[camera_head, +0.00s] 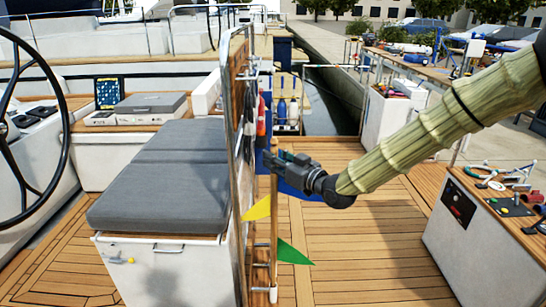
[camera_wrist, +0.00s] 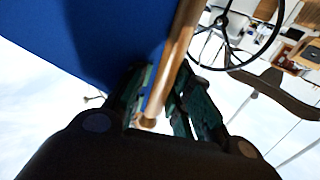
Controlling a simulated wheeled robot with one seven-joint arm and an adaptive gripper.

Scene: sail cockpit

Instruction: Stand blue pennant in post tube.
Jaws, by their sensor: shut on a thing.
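My gripper (camera_head: 274,160) is shut on the wooden stick (camera_wrist: 178,50) of the blue pennant, beside the upright post panel (camera_head: 238,170). The blue pennant (camera_wrist: 85,35) fills the upper left of the wrist view; part of its cloth (camera_head: 296,191) shows below the gripper in the head view. A wooden stick (camera_head: 274,215) stands near upright below the gripper; I cannot tell whether it is the held one. Small pale fittings (camera_head: 262,265) sit low beside the post. The tube's mouth is not clearly seen.
A yellow pennant (camera_head: 257,209) and a green pennant (camera_head: 292,253) hang close below my gripper. A grey-cushioned bench (camera_head: 165,175) stands left of the post. A tool bench (camera_head: 490,225) stands at the right. The wooden deck (camera_head: 360,265) between is clear.

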